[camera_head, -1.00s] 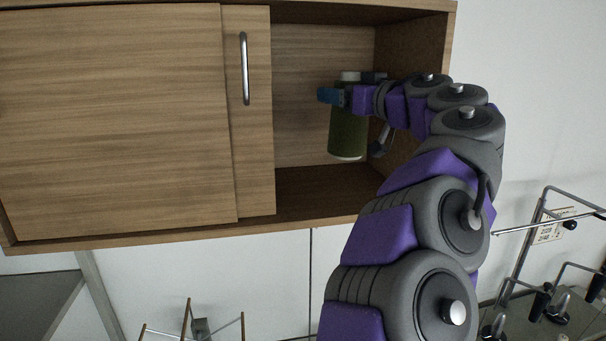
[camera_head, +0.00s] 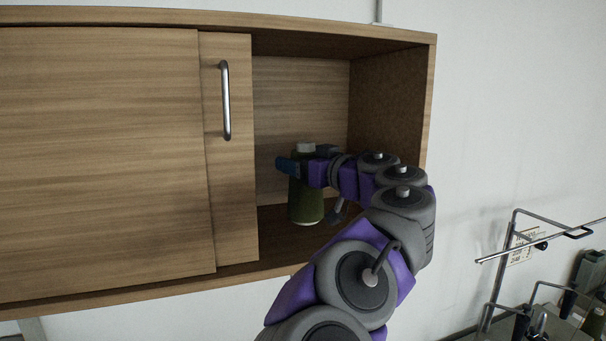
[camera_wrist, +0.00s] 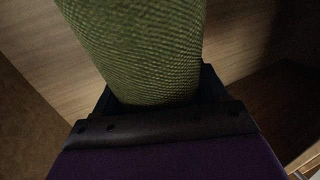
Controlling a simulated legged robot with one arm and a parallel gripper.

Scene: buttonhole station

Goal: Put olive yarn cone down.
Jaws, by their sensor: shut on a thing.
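The olive yarn cone (camera_head: 306,203) is upright inside the open right part of the wooden cabinet, at or just above its floor; I cannot tell if its base touches. It has a pale top and a pale rim at the base. My gripper (camera_head: 297,168) is shut on the cone's upper part, coming in from the right. In the wrist view the cone's woven olive surface (camera_wrist: 145,50) fills the space between the jaws (camera_wrist: 158,95). Its ends are out of that view.
The cabinet's right wall (camera_head: 390,115) is close to my arm.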

